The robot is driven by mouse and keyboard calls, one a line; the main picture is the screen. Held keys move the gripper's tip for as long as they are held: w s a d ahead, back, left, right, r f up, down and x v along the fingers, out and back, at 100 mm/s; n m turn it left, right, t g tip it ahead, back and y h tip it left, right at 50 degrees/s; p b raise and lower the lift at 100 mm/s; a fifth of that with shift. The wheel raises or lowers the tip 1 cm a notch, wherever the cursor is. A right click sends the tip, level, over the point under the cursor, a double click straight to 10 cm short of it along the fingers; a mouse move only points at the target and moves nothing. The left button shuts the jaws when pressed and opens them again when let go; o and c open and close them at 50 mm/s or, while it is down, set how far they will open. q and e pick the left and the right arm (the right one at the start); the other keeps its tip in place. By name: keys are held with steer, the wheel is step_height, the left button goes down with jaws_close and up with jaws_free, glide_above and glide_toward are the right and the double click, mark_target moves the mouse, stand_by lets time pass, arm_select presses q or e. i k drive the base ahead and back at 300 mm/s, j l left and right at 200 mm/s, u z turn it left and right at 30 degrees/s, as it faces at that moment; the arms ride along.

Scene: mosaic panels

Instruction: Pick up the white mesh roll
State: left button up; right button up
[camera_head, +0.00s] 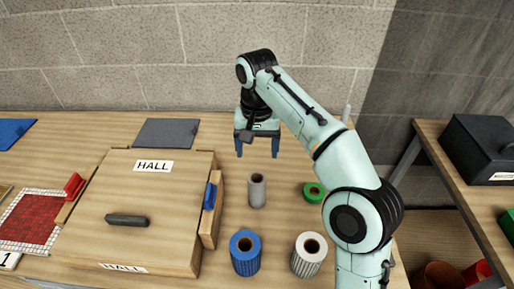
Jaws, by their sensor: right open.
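The white mesh roll (307,266) stands upright near the front of the bench, with a dark hole in its top and fine lines down its side. My right gripper (257,151) is open and empty, its two blue fingers pointing down. It is farther back and to the left of the white roll, apart from it, and just behind a grey roll (257,193) in the picture. My left gripper is not in view.
A wooden box marked HALL (180,215) fills the left middle. A dark grey sheet (167,133) lies behind the box. Another table (427,135) stands at the right.

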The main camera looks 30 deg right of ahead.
mark_target(311, 249)
steer(key=k, duration=1.5)
